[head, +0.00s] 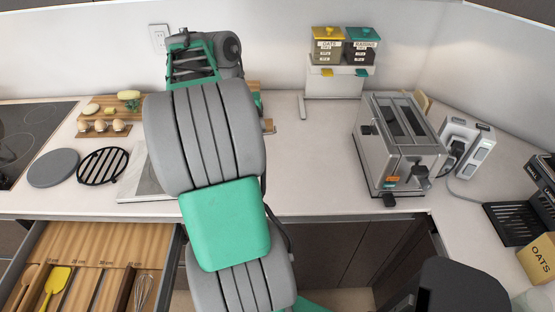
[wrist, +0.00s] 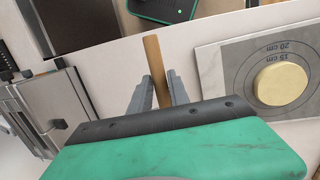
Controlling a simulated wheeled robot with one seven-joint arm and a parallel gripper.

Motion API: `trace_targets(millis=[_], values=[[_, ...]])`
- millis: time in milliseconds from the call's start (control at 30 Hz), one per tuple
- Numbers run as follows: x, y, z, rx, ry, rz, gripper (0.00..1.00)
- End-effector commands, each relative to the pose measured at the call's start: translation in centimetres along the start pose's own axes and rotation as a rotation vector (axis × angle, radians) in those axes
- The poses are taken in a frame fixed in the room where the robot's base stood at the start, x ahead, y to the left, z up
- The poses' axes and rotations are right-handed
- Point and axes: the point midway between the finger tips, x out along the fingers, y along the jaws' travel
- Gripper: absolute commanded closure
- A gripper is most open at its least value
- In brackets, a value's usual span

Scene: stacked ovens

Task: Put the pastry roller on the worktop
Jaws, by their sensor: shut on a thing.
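The pastry roller (wrist: 154,56) shows in the wrist view as a plain wooden rod. My gripper (wrist: 160,88) is shut on it, with a grey finger on each side. The rod points away from the gripper over the pale worktop (wrist: 108,72); I cannot tell if it touches the surface. In the head view the worktop (head: 320,180) runs along the wall, and my arm hides the gripper and most of the roller.
In the wrist view, a marked pastry mat (wrist: 234,60) with round dough (wrist: 284,86) lies right of the roller. A toaster (head: 400,145) stands to the right in the head view. An open drawer (head: 100,250) with utensils is below left. Worktop left of the toaster is clear.

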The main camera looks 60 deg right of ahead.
Motion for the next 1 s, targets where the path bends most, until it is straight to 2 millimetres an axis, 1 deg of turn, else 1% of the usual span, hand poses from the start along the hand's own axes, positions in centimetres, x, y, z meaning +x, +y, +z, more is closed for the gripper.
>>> trace_targets(millis=[33,100,167,267,433,467,500,600,767,833,900,1000], values=[[0.4,0.9,-0.2,0.026,-0.005,-0.005,1.0],[0.7,1.7,-0.6,0.043,-0.012,-0.007,1.0],[1.1,2.2,-1.4,0.047,-0.014,-0.008,1.0],[2.1,3.1,-3.8,0.047,-0.016,-0.008,1.0],[4.0,5.0,-8.3,0.047,-0.016,-0.008,1.0],[4.5,5.3,-9.1,0.046,-0.016,-0.008,1.0],[5.9,5.3,-9.9,0.045,-0.016,-0.007,1.0],[7.7,5.7,-11.6,0.043,-0.014,-0.008,1.0],[9.3,6.0,-13.1,0.042,-0.013,-0.007,1.0],[10.3,6.2,-13.9,0.043,-0.014,-0.007,1.0],[11.8,5.8,-13.9,0.041,-0.014,-0.007,1.0],[12.7,5.6,-14.1,0.042,-0.011,-0.007,1.0]])
